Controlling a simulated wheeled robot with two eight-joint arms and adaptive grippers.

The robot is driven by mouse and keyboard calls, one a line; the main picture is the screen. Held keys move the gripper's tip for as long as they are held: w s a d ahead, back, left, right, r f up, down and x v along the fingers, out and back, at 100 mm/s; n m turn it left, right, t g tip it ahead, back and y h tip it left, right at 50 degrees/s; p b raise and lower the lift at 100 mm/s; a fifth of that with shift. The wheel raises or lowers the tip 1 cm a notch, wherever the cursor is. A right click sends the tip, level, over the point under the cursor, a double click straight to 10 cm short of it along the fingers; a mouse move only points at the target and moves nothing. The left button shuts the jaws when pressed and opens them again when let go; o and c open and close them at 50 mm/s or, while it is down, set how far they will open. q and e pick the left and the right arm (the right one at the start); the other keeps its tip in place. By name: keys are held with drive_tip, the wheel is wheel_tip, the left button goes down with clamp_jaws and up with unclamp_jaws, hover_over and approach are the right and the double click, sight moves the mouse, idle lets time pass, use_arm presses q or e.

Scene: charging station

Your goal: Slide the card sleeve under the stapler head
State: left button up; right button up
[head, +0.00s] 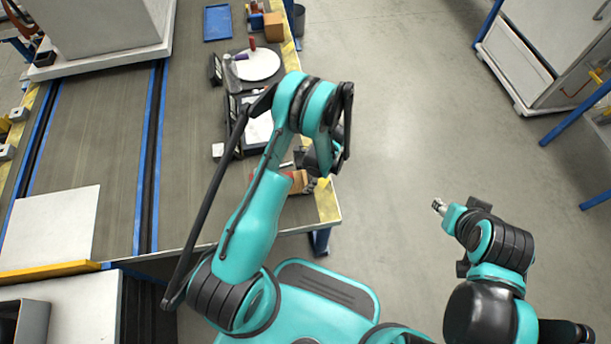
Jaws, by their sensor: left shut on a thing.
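My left gripper (311,178) is at the near right end of the workbench, low beside the table's yellow edge and partly hidden by my own arm. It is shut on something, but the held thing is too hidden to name. A brown block-like thing (298,187) shows at the gripper, partly behind my arm; I cannot tell whether it is the card sleeve. I cannot make out the stapler head for certain. My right gripper (438,205) seems to be the small metal end over the open floor, away from the bench; its jaws are too small to read.
The workbench (105,130) holds a dark tray (232,140) with white sheets, a round white plate (259,65), a blue tray (217,22) and a small brown box (273,27). A white panel (52,228) lies at left. A cabinet (515,60) stands right; the floor between is clear.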

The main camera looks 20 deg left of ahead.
use_arm(q)
drive_tip(key=o, duration=1)
drive_tip(key=shift+c, duration=0.2)
drive_tip(key=v, duration=1.2)
drive_tip(key=shift+r, duration=0.1)
